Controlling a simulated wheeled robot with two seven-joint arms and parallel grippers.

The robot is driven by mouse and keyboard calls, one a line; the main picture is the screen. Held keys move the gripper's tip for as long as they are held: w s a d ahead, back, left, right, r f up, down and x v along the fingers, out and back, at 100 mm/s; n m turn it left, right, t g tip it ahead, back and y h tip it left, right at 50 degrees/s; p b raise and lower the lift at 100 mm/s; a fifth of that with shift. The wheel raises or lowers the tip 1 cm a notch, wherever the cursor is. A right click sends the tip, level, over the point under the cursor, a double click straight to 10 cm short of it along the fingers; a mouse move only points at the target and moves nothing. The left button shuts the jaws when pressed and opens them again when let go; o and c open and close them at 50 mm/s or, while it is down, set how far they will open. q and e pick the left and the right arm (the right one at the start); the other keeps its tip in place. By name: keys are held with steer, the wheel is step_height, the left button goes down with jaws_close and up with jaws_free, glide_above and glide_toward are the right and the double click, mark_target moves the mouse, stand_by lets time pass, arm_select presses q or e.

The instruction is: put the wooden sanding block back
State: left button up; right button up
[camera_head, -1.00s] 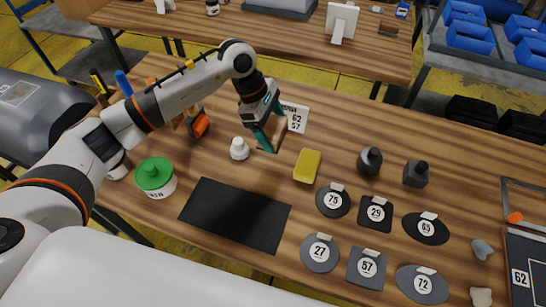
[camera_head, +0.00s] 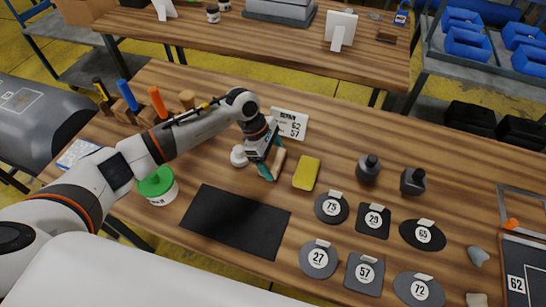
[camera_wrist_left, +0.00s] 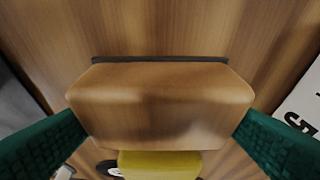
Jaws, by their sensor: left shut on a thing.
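My left gripper (camera_head: 268,168) has teal fingers and is shut on the wooden sanding block (camera_head: 279,160) over the table, between the white-capped piece and the yellow block. In the left wrist view the block (camera_wrist_left: 160,100) fills the middle, light brown with a dark strip along its far edge, between the two green fingers (camera_wrist_left: 160,135). The fingers hide part of it in the head view. I cannot tell whether its underside touches the table. My right gripper is not in view.
A yellow block (camera_head: 307,172) lies close right of the gripper. A white knob-like piece (camera_head: 238,156) is close left, a number card (camera_head: 289,123) behind. A black mat (camera_head: 235,220) and green-lidded tub (camera_head: 157,185) lie nearer. Two dark weights (camera_head: 368,169) and several numbered discs stand right.

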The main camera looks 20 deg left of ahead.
arm_select(q)
steer(key=o, duration=0.9)
steer(key=b+v, duration=0.2)
steer(key=v, duration=1)
steer(key=shift+r, duration=0.1)
steer(key=shift+s, duration=0.1)
